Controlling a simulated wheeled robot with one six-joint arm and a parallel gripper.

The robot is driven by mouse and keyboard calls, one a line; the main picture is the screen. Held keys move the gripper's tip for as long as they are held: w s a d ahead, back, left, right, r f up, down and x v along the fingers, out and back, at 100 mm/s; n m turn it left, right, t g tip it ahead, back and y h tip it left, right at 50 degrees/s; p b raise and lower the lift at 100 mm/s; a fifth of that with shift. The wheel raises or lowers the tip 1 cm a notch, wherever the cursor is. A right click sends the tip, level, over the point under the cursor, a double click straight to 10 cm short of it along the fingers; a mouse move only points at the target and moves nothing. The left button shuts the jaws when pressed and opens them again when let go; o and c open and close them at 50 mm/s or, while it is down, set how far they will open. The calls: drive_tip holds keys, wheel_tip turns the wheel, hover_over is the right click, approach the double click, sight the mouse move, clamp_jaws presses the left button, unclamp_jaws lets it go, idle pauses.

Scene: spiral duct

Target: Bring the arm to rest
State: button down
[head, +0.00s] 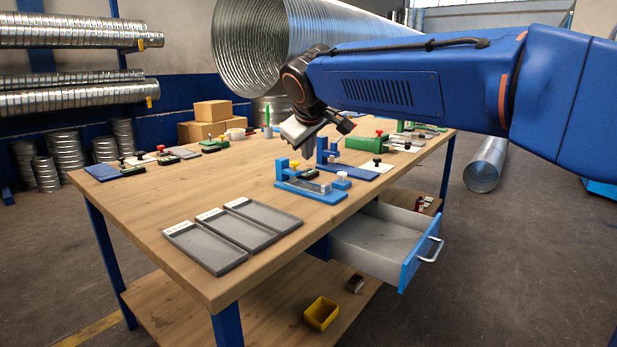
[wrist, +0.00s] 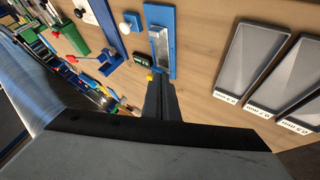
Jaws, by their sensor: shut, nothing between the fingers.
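My blue arm (head: 400,80) reaches in from the right in the head view, over the wooden workbench (head: 150,215). My gripper (head: 300,133) hangs from its dark wrist joint, above the bench top and behind the blue fixtures. In the wrist view my gripper (wrist: 159,82) has its narrow fingers together, with nothing between them. They point toward a blue fixture holding a grey metal piece (wrist: 158,45). The fingers look apart from it, but the exact height is hard to tell.
Three grey trays (head: 240,228) lie at the bench's near edge. Blue fixtures (head: 312,190) stand right of them. A drawer (head: 375,245) is open below. Cardboard boxes (head: 210,112) stand at the far end. A large spiral duct (head: 300,45) is behind my arm. The bench's left middle is clear.

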drive_tip(key=s+d+f+m+g, duration=0.1)
drive_tip(key=s+d+f, duration=0.2)
drive_tip(key=s+d, duration=0.3)
drive_tip(key=s+d+f+m, duration=0.2)
drive_tip(key=s+d+f, duration=0.2)
drive_tip(key=d, duration=0.4)
drive_tip(key=s+d+f+m+g, duration=0.1)
drive_tip(key=s+d+f, duration=0.2)
drive_tip(key=s+d, duration=0.3)
drive_tip(key=s+d+f+m+g, duration=0.1)
drive_tip(key=s+d+f, duration=0.3)
drive_tip(key=s+f, duration=0.4)
drive_tip(key=s+d+f+m+g, duration=0.1)
drive_tip(key=s+d+f+m, duration=0.3)
drive_tip(key=s+f, duration=0.5)
drive_tip(key=s+d, duration=0.1)
drive_tip(key=s, duration=0.3)
drive_tip(key=shift+f, duration=0.25)
